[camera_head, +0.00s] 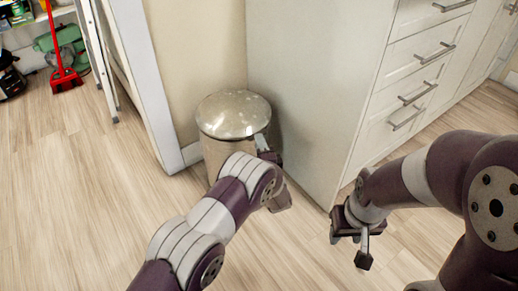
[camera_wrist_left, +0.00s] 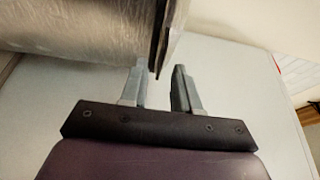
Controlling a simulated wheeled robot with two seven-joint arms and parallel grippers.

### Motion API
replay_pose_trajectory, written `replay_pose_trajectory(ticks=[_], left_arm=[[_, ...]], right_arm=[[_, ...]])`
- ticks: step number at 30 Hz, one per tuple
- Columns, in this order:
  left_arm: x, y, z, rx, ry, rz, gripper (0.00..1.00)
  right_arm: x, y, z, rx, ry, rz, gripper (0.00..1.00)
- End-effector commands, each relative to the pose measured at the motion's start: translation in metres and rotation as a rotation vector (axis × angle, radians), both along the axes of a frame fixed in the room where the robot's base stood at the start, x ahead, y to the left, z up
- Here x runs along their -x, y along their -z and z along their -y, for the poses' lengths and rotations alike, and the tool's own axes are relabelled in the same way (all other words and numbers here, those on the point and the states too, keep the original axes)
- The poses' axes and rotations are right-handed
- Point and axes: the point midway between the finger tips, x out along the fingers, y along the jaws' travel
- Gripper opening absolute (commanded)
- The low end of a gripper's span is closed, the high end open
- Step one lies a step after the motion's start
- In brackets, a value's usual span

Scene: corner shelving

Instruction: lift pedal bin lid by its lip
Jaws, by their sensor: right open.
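The pedal bin (camera_head: 214,152) is a speckled metal cylinder standing in the corner, with a shiny domed lid (camera_head: 228,112) that looks closed. My left gripper (camera_head: 264,147) is at the lid's front right edge, partly hidden by my own arm. In the left wrist view, the bin body (camera_wrist_left: 80,28) lies at upper left and the dark lid edge (camera_wrist_left: 163,45) reaches down between the fingertips of my left gripper (camera_wrist_left: 159,66). The fingers are apart, with a gap on the right finger's side. My right gripper (camera_head: 362,245) is open, empty and low over the floor.
A white cabinet (camera_head: 300,90) stands close to the bin's right, with drawers (camera_head: 412,75) beyond it. A wall and white trim (camera_head: 150,85) are to its left. A red broom (camera_head: 63,75) and a ladder (camera_head: 98,50) stand at far left. The wooden floor (camera_head: 80,190) is clear.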

Motion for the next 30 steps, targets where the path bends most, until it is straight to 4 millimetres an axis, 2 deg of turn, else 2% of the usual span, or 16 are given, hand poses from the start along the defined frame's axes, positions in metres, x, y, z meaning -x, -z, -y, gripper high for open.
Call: replay_pose_trajectory(ticks=[1,5,13,15,16,30], left_arm=[[-0.007,0.005,-0.001,0.002,0.000,0.001,0.31],[-0.018,0.001,-0.004,0.001,0.000,0.001,0.31],[-0.020,-0.001,-0.004,0.001,0.001,-0.001,0.31],[-0.020,-0.001,-0.004,0.001,0.001,-0.001,0.08],[-0.019,-0.001,-0.004,0.001,0.001,-0.001,0.00],[-0.019,-0.001,-0.004,0.001,0.001,-0.001,0.00]], right_arm=[[0.000,0.009,0.000,0.000,0.000,0.000,0.43],[0.000,0.012,0.000,0.000,0.000,0.000,0.43],[0.000,0.011,0.000,0.000,0.000,0.000,0.43],[0.000,0.011,0.000,0.000,0.000,0.000,0.43],[0.000,0.011,0.000,0.000,0.000,0.000,0.43],[0.000,0.011,0.000,0.000,0.000,0.000,0.43]])
